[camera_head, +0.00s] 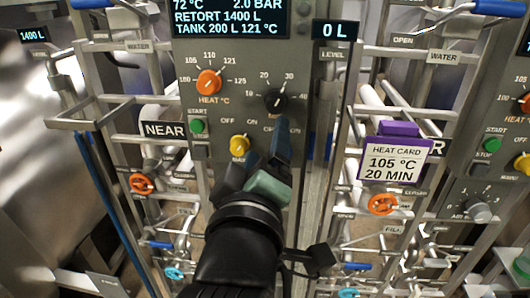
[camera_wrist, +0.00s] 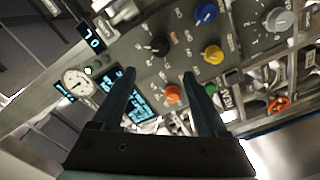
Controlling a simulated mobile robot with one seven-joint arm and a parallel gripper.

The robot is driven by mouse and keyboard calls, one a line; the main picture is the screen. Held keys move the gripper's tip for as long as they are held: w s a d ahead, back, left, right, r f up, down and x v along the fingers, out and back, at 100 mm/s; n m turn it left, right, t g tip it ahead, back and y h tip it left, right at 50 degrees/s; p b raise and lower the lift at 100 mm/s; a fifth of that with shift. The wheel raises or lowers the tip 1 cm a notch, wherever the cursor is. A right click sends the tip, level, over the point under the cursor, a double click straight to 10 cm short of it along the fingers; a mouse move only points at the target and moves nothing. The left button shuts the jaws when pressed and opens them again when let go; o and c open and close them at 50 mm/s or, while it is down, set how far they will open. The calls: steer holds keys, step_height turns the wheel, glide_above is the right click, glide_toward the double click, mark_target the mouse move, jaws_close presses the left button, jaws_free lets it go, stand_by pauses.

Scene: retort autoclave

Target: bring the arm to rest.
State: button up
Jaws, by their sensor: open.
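My gripper (camera_wrist: 160,88) is open in the wrist view, with its two dark fingers apart and nothing between the tips. In the head view my gripper (camera_head: 281,135) is at the end of my dark arm, in front of the lower part of the near control panel (camera_head: 245,105). The arm reaches up from the bottom middle. The gripper is close to the yellow knob (camera_head: 239,145) and below the black knob (camera_head: 275,100). I cannot tell whether it touches the panel.
An orange heat knob (camera_head: 209,82) and green start button (camera_head: 197,126) are on the panel. Metal rails and pipes with orange valve wheels (camera_head: 142,183) flank the arm. A heat card (camera_head: 394,160) reading 105 °C, 20 MIN hangs at right in a purple holder (camera_head: 399,129).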

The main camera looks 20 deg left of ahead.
stand_by(0.5)
steer(key=s+d+r+m+t+h, duration=0.1)
steer(key=s+d+r+m+t, duration=0.1)
steer(key=r, duration=0.5)
steer(key=s+d+r+m+t+h, duration=0.2)
steer(key=s+d+r+m+t, duration=0.1)
steer(key=d+r+m, duration=0.4)
steer(key=s+d+r+m+t+h, duration=0.2)
steer(key=s+d+r+m+t, duration=0.1)
steer(key=r, duration=0.6)
steer(key=d+m+t, duration=0.1)
steer(key=d+m, duration=0.1)
steer(key=d, duration=0.1)
steer(key=shift+r+t, duration=0.2)
steer(key=shift+t, duration=0.2)
steer(key=shift+s, duration=0.1)
